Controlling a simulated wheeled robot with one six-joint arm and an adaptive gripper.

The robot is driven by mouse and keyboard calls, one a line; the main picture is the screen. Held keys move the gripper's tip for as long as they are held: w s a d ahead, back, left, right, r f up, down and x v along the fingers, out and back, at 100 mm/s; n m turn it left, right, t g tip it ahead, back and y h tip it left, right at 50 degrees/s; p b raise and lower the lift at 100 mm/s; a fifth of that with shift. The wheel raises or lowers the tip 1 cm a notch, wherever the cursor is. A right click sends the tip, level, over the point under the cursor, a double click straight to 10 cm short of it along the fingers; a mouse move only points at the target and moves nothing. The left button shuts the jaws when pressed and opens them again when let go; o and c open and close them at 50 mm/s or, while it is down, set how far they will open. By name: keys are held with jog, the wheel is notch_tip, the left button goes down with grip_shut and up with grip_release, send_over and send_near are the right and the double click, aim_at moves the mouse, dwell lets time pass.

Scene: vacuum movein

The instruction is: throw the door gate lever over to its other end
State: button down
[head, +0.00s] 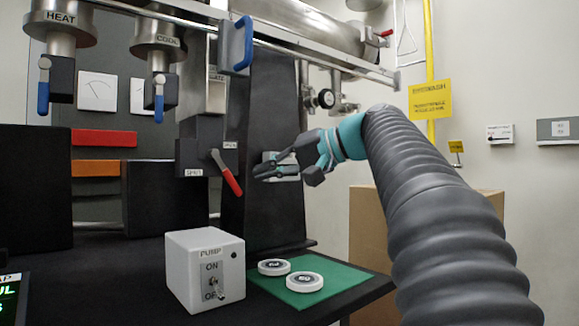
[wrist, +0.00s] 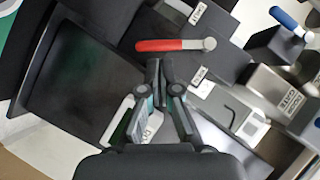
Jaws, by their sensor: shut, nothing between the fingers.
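The door gate lever (head: 228,175) has a red handle and a grey pivot, on a dark box below a steel part marked GATE. In the head view it slants down and right from its pivot. It also shows in the wrist view (wrist: 170,45), its handle pointing left, between two small white labels (wrist: 198,12) too blurred to read surely. My gripper (head: 257,172) is shut and empty, just right of the handle in the head view. In the wrist view its fingertips (wrist: 160,66) are just below the handle; a small gap seems to show, contact is unclear.
Blue-handled levers marked HEAT (head: 43,85) and COOL (head: 159,95) hang at left. A PUMP switch box (head: 205,270) and two white discs (head: 304,281) on a green mat (head: 345,285) sit below. A dark column (head: 265,215) stands close behind my gripper. A rail crosses above.

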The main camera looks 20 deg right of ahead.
aim_at(235, 181)
jog(key=shift+x, duration=2.3)
